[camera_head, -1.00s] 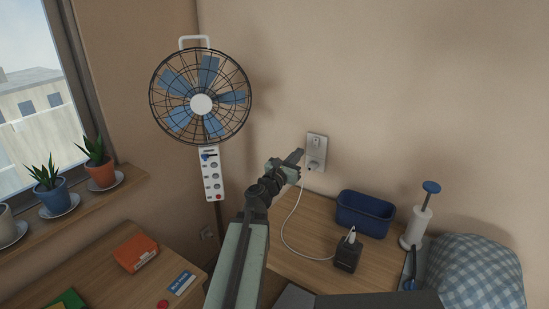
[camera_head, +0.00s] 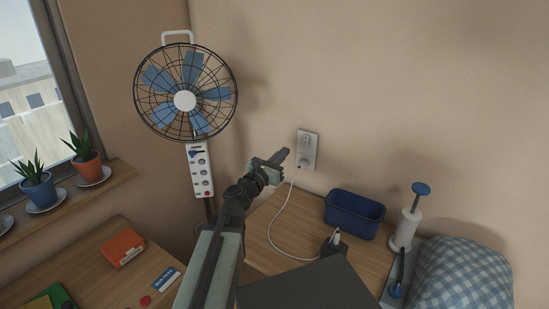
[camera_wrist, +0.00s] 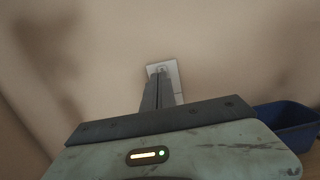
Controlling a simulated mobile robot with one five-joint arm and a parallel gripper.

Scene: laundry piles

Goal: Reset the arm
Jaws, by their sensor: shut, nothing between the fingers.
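My gripper (camera_head: 283,157) reaches out toward the wall in the head view, its fingers together with nothing between them. The fingertips show just left of a white wall outlet (camera_head: 307,150); I cannot tell whether they touch it. In the wrist view my gripper (camera_wrist: 161,80) points at the outlet plate (camera_wrist: 172,72) and covers part of it. A white cord (camera_head: 274,226) runs from the outlet down to the wooden table.
A dark blue bin (camera_head: 354,214) and a white pump bottle (camera_head: 405,230) stand on the table (camera_head: 262,230) to the right, beside a checked cloth pile (camera_head: 460,276). A blue-bladed fan (camera_head: 186,100) is at left, above a white control panel (camera_head: 198,169). Potted plants (camera_head: 38,188) line the sill.

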